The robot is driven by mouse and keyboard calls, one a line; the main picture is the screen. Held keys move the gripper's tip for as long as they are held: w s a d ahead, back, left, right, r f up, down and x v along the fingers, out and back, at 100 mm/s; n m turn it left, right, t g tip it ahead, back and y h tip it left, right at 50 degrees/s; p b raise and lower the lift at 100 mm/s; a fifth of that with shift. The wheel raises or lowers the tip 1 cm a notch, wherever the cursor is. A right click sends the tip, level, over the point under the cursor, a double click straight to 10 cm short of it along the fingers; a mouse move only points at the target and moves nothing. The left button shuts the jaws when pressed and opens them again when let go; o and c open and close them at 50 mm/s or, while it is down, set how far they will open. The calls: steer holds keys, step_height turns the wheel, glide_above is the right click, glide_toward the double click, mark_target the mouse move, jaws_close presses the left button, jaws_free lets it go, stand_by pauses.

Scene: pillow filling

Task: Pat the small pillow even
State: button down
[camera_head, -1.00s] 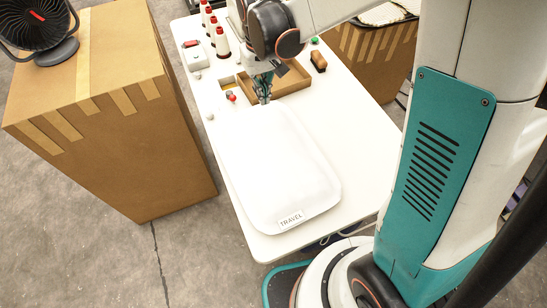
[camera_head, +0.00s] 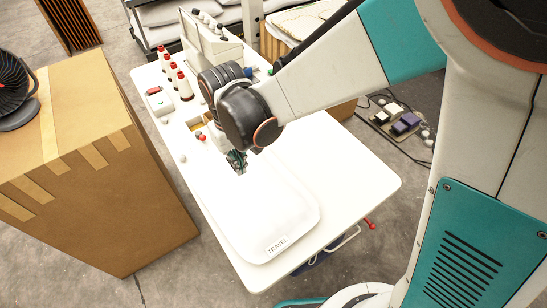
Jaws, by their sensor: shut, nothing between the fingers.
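The small pillow (camera_head: 270,205) is white, with rounded corners and a "TRAVEL" label at its near edge. It lies flat on the white table (camera_head: 365,170). My gripper (camera_head: 238,167) is shut and empty, pointing down over the far part of the pillow. I cannot tell whether its fingertips touch the surface. My arm hides part of the table behind the pillow, and the bright surface shows no clear lumps.
Several red-topped thread cones (camera_head: 184,86) and a small box with a red switch (camera_head: 158,101) stand at the table's far left. A tall cardboard box (camera_head: 130,190) stands left of the table. The table's right side is clear.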

steer(key=f, duration=0.1)
steer(key=b, duration=0.5)
glide_above(242, 188)
step_height(242, 188, down, 7)
steer(key=shift+f, duration=0.1)
steer(key=shift+f+b, duration=1.2)
steer(key=shift+b, duration=0.05)
steer(key=shift+r+p, duration=1.7)
steer(key=shift+r, duration=0.8)
steer(key=shift+f, duration=0.1)
steer(key=shift+f, duration=0.15)
step_height(242, 188, down, 5)
steer(key=b, duration=0.4)
steer(key=shift+r, duration=0.2)
steer(key=shift+r+p, duration=1.45)
steer(key=shift+r, duration=1)
